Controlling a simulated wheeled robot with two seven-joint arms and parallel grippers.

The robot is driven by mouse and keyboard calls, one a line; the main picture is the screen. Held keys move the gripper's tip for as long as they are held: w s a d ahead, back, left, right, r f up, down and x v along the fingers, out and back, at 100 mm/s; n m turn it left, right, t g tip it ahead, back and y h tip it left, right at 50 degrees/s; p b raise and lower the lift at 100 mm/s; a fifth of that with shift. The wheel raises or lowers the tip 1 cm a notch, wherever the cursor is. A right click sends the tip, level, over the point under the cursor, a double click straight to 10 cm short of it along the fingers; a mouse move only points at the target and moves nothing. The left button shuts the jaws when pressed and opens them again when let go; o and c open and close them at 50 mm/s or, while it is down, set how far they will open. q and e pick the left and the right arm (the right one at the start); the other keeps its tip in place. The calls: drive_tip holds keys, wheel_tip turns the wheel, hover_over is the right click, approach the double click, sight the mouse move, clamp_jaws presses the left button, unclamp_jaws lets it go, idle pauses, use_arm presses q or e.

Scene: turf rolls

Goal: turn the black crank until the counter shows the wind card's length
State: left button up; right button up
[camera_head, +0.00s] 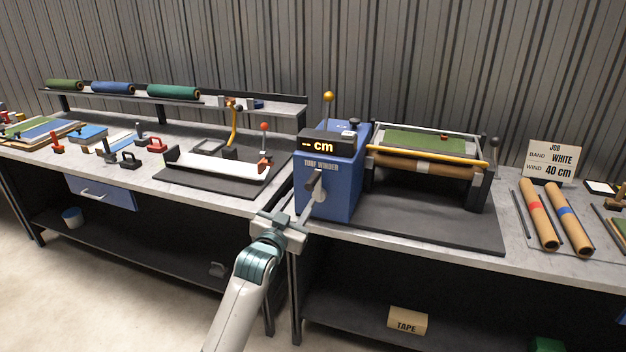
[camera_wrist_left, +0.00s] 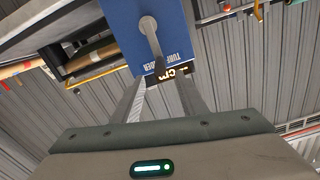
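The job card (camera_head: 553,162) reads band WHITE, wind 40 cm. My left gripper (camera_head: 294,217) is just in front of and below the crank. In the left wrist view my left gripper (camera_wrist_left: 160,80) is open, its fingers apart. My right gripper is not in view.
Brown rolls with a red band (camera_head: 538,215) and a blue band (camera_head: 568,218) lie right of the winder. A black cutting mat with a white tray (camera_head: 218,167) lies left. The bench edge is close below the gripper.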

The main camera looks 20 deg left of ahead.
sight(313, 181)
use_arm(q)
drive_tip(key=w+p, duration=0.2)
drive_tip(key=w, duration=1)
drive_tip(key=shift+d, duration=0.2)
drive_tip(key=shift+c, duration=0.4)
clamp_jaws()
